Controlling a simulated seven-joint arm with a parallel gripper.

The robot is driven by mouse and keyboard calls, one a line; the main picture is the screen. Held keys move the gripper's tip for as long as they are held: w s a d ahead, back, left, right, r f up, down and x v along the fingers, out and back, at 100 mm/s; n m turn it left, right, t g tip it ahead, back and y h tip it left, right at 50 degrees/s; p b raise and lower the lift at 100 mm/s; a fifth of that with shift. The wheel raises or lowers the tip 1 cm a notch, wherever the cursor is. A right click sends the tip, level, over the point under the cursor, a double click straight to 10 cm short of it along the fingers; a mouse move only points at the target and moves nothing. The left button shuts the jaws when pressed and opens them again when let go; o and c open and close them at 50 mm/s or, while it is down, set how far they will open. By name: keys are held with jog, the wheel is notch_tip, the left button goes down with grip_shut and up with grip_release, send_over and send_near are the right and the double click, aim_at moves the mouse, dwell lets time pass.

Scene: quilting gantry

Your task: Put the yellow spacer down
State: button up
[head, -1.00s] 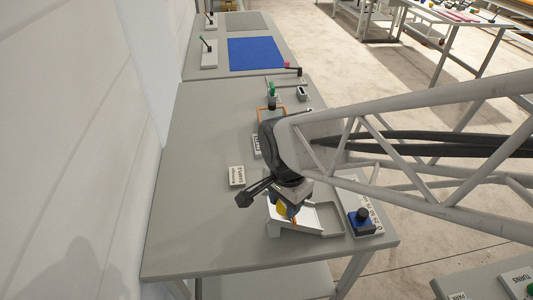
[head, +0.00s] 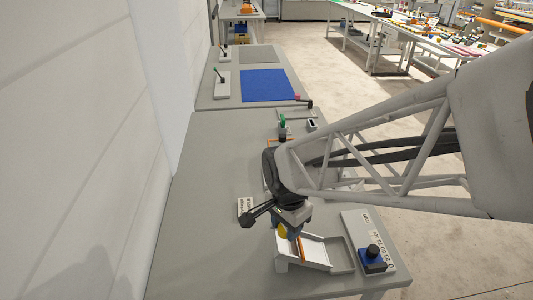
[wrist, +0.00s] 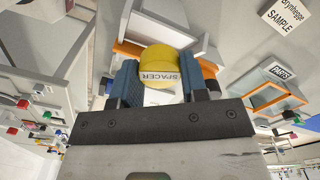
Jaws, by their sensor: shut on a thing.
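The yellow spacer (wrist: 156,67) is a round yellow piece with a white label reading SPACER. My gripper (wrist: 157,84) is shut on it, one blue finger on each side in the wrist view. In the head view my gripper (head: 289,231) and the spacer (head: 283,230) are above the upper end of a white sloped chute with an orange strip (head: 301,250). The arm partly hides the spacer there. I cannot tell whether the spacer touches the chute.
A shallow grey tray (head: 341,258) adjoins the chute's right side. A blue box with a black knob (head: 373,259) stands further right on a labelled plate. A SAMPLE sign (wrist: 286,16) is nearby. The left of the grey table (head: 200,245) is clear; a wall borders it.

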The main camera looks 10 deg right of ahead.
jog(key=shift+f, duration=1.2)
jog(key=shift+f, duration=0.25)
jog(key=o, duration=0.6)
jog(key=shift+r, duration=0.15)
notch_tip(320, 180, up, 12)
jog(key=shift+r, duration=0.15)
